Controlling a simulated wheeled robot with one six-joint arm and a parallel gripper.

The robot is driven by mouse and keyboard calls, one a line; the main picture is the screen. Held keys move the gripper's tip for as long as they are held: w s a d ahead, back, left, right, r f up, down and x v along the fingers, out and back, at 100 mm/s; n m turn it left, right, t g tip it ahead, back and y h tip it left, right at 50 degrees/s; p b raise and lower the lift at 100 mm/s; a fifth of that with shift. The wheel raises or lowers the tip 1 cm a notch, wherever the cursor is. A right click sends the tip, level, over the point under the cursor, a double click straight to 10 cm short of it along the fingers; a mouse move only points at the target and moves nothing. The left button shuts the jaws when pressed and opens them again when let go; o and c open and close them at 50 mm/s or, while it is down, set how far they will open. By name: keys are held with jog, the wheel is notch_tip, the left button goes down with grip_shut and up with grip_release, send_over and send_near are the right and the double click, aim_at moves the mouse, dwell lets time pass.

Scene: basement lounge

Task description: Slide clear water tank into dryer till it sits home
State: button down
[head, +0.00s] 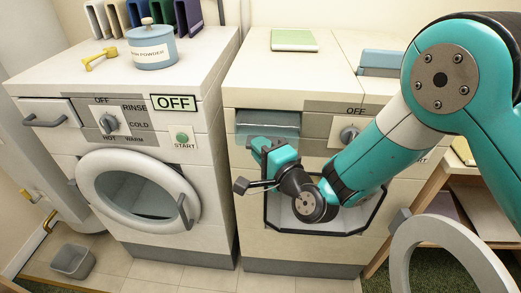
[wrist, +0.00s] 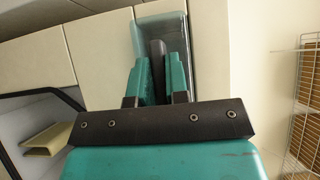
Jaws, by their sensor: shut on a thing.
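The clear water tank (head: 281,121) is a see-through bluish box at the upper left of the dryer (head: 246,215) front, in its slot. Its front part shows outside; how deep it sits is hard to tell. In the wrist view the clear tank (wrist: 180,22) is at the top centre, with a dark upright handle (wrist: 157,62) on its face. My gripper (wrist: 158,78) has a teal finger on each side of this handle and is shut on it. In the head view my gripper (head: 268,150) is just below the tank, and my wrist covers part of the dryer front.
The dryer's round door (head: 413,250) hangs open at the lower right, near my arm. A washer (head: 55,135) with a shut door stands to the left. A green-topped book (head: 294,39) lies on the dryer. A grey bin (head: 73,262) is on the floor.

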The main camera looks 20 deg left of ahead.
aim_at(264, 133)
jog(key=shift+w+a+p, duration=0.25)
jog(key=shift+w+p, duration=0.25)
jog(key=shift+w, duration=0.55)
jog(key=shift+w+a+p, duration=0.2)
jog(key=shift+w+p, duration=0.3)
jog(key=shift+w, duration=0.5)
jog(key=shift+w+a+p, duration=0.25)
jog(key=shift+w+p, duration=0.25)
jog(key=shift+w, duration=0.55)
jog(key=c, duration=1)
grip_release()
jog(key=shift+c, duration=0.2)
jog(key=shift+f, duration=0.1)
